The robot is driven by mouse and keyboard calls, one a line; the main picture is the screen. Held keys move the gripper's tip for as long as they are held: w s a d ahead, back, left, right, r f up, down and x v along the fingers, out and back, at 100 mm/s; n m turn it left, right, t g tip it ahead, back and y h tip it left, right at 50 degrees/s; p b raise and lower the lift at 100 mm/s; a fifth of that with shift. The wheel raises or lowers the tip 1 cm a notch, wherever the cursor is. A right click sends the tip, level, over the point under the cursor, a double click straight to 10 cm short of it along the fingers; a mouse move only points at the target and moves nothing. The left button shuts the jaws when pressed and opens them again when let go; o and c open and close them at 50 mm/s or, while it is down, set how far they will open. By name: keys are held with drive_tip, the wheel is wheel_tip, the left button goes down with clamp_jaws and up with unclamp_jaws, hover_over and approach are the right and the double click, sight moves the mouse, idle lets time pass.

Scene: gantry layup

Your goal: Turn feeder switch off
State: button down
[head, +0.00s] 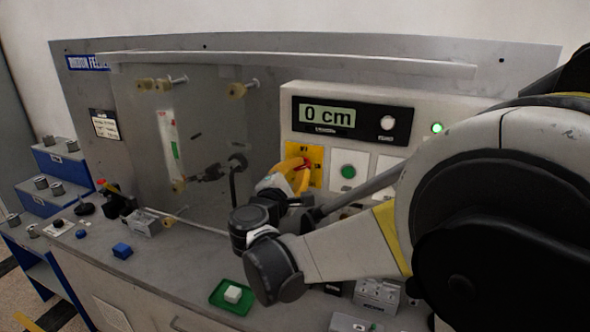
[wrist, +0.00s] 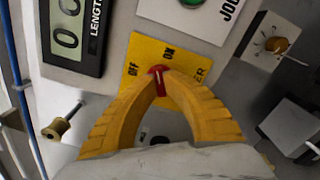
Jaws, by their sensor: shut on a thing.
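The feeder switch is a red knob (wrist: 158,78) on a yellow plate (wrist: 150,52) marked OFF and ON in the wrist view. The plate also shows in the head view (head: 317,152), on the light control box, with the red knob (head: 305,164) partly hidden. My gripper (wrist: 158,84) has two yellow fingers closed around the red knob, their tips close to the plate. In the wrist view, the knob's visible part lies between OFF and ON; its exact setting I cannot tell. In the head view my gripper (head: 302,168) is at the plate.
The display (head: 327,116) reads 0 cm, and a green light (head: 437,128) glows to its right. A green button (head: 348,171) is beside the plate. A green tray (head: 232,296) with a white block and a blue block (head: 122,250) lie on the bench. Rollers and spools stand left.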

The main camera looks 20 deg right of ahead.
drive_tip(key=n, duration=1.1)
drive_tip(key=shift+n, duration=0.4)
idle(0.3)
drive_tip(key=c, duration=1.5)
unclamp_jaws()
drive_tip(key=v, duration=1.2)
